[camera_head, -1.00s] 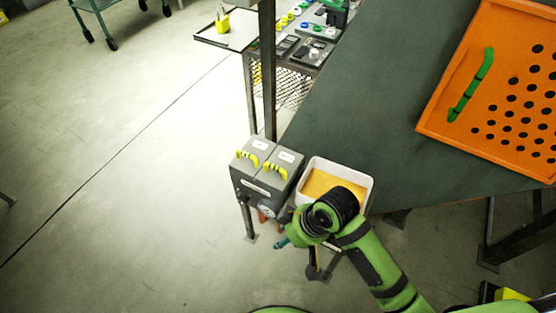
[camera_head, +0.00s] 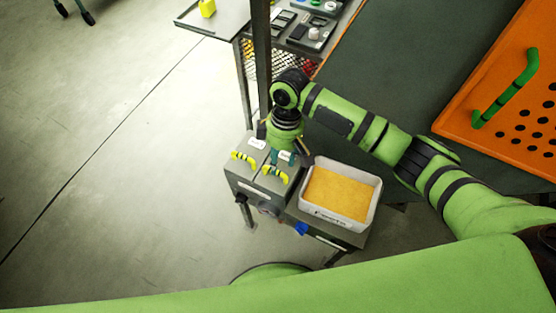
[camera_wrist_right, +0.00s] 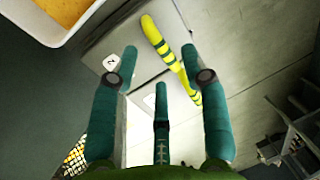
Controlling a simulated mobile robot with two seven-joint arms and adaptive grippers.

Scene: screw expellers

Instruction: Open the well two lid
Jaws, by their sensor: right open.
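In the head view, the right-hand handle (camera_head: 275,173) is on the lid beside the white tray. In the wrist view, this lid, the well two lid (camera_wrist_right: 137,55), bears a "2" label (camera_wrist_right: 111,62). Yellow banded handle parts (camera_wrist_right: 158,38) show by the right finger; that finger hides some of them. My right gripper (camera_head: 283,157) is over the back of this lid, fingers downward. In the wrist view, the right gripper (camera_wrist_right: 160,68) is open and empty. My left gripper is out of view.
The other lid's handle (camera_head: 243,159) is close on the left. A white tray (camera_head: 318,212) of orange-yellow material stands just right of the box. A dark post (camera_head: 262,60) rises behind. The dark table (camera_head: 395,60) holds an orange perforated panel (camera_head: 470,105).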

